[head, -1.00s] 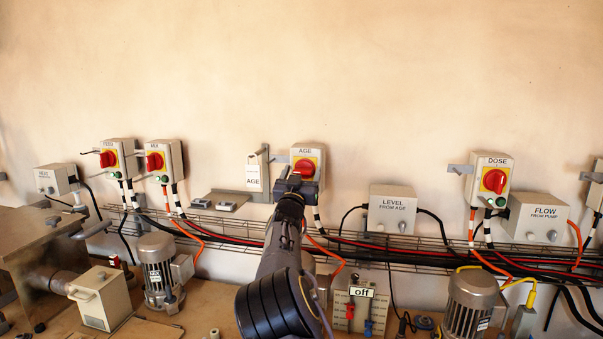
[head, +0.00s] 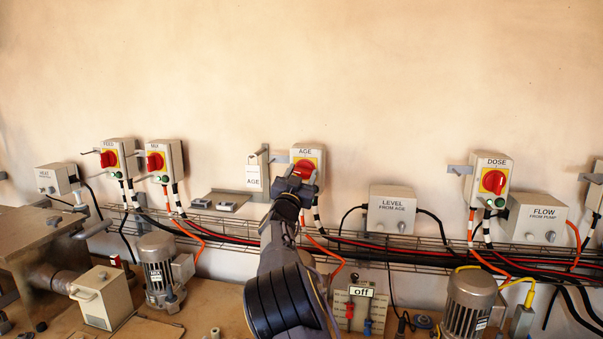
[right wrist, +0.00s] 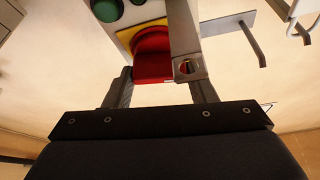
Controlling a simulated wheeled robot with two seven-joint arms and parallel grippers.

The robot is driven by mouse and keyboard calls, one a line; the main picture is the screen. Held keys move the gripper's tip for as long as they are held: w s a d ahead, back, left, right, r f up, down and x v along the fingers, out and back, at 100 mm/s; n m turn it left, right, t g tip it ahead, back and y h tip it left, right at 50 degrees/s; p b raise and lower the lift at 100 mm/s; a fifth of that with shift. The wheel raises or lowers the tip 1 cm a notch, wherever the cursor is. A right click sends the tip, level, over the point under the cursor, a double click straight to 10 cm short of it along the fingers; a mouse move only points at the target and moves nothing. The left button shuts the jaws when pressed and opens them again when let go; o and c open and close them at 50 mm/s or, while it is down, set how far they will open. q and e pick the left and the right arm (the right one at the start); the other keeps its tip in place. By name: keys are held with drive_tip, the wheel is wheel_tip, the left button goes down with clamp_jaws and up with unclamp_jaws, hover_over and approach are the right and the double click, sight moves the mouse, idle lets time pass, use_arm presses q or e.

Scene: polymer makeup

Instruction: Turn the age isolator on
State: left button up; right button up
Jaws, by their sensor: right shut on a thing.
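The AGE isolator (head: 308,153) is a pale box on the wall with a red rotary knob (head: 304,168) on a yellow plate. My right gripper (head: 298,178) is at the front of the knob, its fingers on either side of it. In the right wrist view the red knob (right wrist: 152,55) sits between the two fingers of the gripper (right wrist: 160,80), which is shut on it. A grey metal bracket (right wrist: 190,68) partly covers the knob there. The gripper hides the lower part of the isolator in the head view. My left gripper is not in view.
FEED (head: 118,160) and MIX (head: 165,160) isolators hang to the left, and DOSE (head: 490,182) to the right. A LEVEL box (head: 391,210) is beside AGE. A cable tray (head: 420,247) runs below.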

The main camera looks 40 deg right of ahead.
drive_tip(key=m+g, duration=0.1)
drive_tip(key=m, duration=0.1)
drive_tip(key=m+g+p, duration=0.1)
drive_tip(key=m, duration=0.2)
drive_tip(key=shift+g+h, duration=0.4)
drive_tip(key=m+g, duration=0.1)
drive_tip(key=m, duration=0.3)
drive_tip(key=shift+g+p, duration=0.3)
drive_tip(key=shift+p, duration=0.1)
drive_tip(key=m+g, duration=0.1)
drive_tip(key=m, duration=0.1)
drive_tip(key=m+g, duration=0.1)
drive_tip(key=m, duration=0.2)
drive_tip(key=shift+y, duration=0.3)
drive_tip(key=shift+m+g+y, duration=0.3)
drive_tip(key=shift+m+y, duration=0.05)
drive_tip(key=shift+m, duration=0.85)
drive_tip(key=shift+m+g+y, duration=0.3)
drive_tip(key=shift+m+y, duration=0.05)
drive_tip(key=shift+m, duration=0.85)
drive_tip(key=o, duration=1)
drive_tip(key=shift+a+f, duration=0.1)
drive_tip(key=shift+f, duration=0.05)
